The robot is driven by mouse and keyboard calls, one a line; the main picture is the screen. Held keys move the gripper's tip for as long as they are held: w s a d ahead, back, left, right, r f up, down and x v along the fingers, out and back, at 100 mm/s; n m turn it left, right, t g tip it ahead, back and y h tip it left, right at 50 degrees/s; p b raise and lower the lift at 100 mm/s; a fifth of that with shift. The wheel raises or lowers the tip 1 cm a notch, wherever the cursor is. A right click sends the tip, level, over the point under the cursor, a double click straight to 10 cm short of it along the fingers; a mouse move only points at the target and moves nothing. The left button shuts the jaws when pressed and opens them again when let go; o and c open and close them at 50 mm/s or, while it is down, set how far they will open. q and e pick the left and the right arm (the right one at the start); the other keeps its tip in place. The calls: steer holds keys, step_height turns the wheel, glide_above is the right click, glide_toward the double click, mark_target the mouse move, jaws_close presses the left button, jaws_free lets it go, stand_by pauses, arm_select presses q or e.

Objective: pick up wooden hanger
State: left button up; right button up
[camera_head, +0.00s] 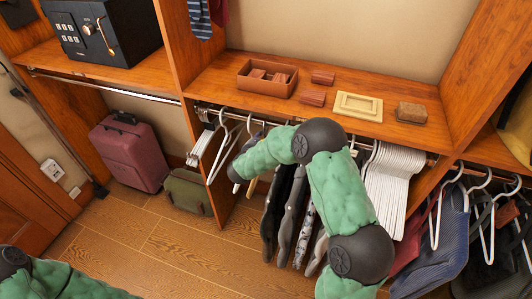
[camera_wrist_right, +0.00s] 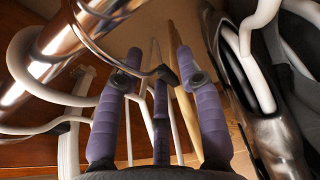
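The wooden hanger shows as a tan bar (camera_wrist_right: 182,95) in the right wrist view, running up and down between the middle and right purple parts of my right gripper. In the head view a small tan piece of it (camera_head: 252,187) shows just below the gripper, mostly hidden. My right gripper (camera_head: 238,174) is at the hanging rod among the hangers. In the wrist view its purple fingers (camera_wrist_right: 160,75) are spread apart, with hangers beyond them. I cannot tell whether they touch the wooden hanger. My left gripper is out of view; only part of the left arm shows.
White hangers (camera_head: 200,148) hang left of the gripper, and dark hangers (camera_head: 285,210) and a white stack (camera_head: 392,185) hang right. The metal rod (camera_wrist_right: 45,75) is close to the gripper. The shelf (camera_head: 215,85) above holds a brown tray (camera_head: 250,84). A red suitcase (camera_head: 130,155) stands left.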

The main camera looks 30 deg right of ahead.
steer(key=shift+x, duration=0.95)
jaws_close()
